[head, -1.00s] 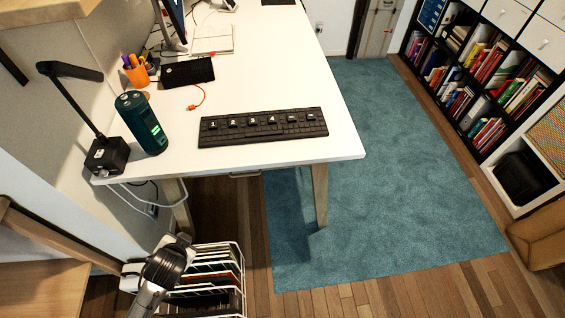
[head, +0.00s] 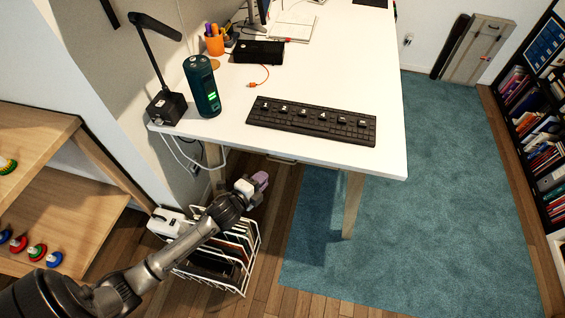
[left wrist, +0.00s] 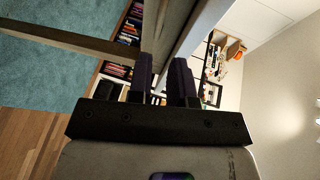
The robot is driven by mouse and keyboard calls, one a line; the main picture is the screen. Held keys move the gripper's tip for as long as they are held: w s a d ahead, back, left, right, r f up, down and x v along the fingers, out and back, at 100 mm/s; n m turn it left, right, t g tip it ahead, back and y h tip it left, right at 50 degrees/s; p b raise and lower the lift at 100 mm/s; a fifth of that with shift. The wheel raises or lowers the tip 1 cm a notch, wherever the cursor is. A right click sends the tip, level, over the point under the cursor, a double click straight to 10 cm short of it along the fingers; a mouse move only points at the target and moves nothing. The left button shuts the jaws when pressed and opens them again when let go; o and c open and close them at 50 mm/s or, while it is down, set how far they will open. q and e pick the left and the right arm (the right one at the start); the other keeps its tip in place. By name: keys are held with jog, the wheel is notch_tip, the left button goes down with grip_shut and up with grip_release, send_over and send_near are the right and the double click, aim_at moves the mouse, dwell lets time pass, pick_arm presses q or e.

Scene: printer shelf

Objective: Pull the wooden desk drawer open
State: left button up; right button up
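The white-topped desk (head: 225,133) fills the middle of the head view. The drawer's front lies mostly hidden under the tabletop's near edge; only a thin strip of what looks like its handle (head: 281,161) shows there, and the drawer appears shut. My left gripper (head: 262,180) is just below and left of that strip, apparently apart from it. In the left wrist view, its two purple fingers (left wrist: 162,80) stand apart with a gap between them, so it is open and empty. A grey-brown board under the desk (left wrist: 172,28) passes beyond the fingertips. My right gripper is out of view.
A white wire rack (head: 240,283) with files stands below my left arm. A wooden shelf (head: 50,190) is at the left. The desk's near leg (head: 352,205) stands right of my gripper. A keyboard (head: 312,122) lies near the desk edge. The teal rug (head: 440,220) is clear.

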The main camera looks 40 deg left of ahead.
aim_at(282, 161)
pick_arm(q)
jog(key=shift+w+a+f+b, duration=0.1)
jog(key=shift+w+f+b, duration=0.4)
jog(key=shift+w, duration=1.35)
jog(key=shift+w+a+f+b, duration=0.15)
jog(key=shift+w+b, duration=0.6)
jog(key=shift+w, duration=1.05)
jog(key=shift+w+a+f+b, duration=0.1)
jog(key=shift+w+f+b, duration=0.4)
jog(key=shift+w, duration=1.35)
jog(key=shift+r, duration=0.1)
jog(key=shift+c, duration=0.2)
grip_shut()
